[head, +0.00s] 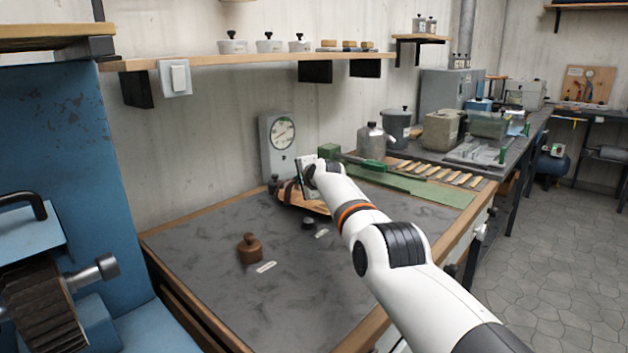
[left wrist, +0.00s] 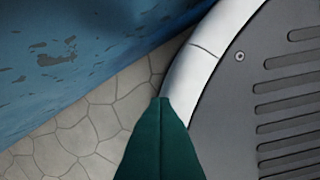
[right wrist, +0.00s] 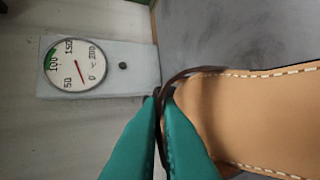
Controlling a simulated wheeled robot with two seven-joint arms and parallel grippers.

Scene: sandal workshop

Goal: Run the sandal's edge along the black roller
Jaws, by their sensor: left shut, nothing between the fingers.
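The sandal (head: 306,205) has a tan sole with light edge stitching and dark straps. It is at the back of the grey-topped bench in the head view, and the right wrist view shows its sole (right wrist: 250,115) close up. My right gripper (head: 299,175) reaches it from above; its teal fingers (right wrist: 158,98) are closed with a dark strap between them. My arm covers part of the sandal. A dark ribbed roller (head: 48,312) sits on the blue machine at the lower left. My left gripper (left wrist: 162,105) is shut and empty, above the floor near a blue surface; the head view does not show it.
A dial gauge (head: 279,141) stands right behind the sandal. A brown weight (head: 250,248) and a small dark piece (head: 308,222) are on the bench (head: 205,290). A green tool (head: 385,173) lies at the right. The blue machine (head: 65,130) rises at the left. The bench's front middle is clear.

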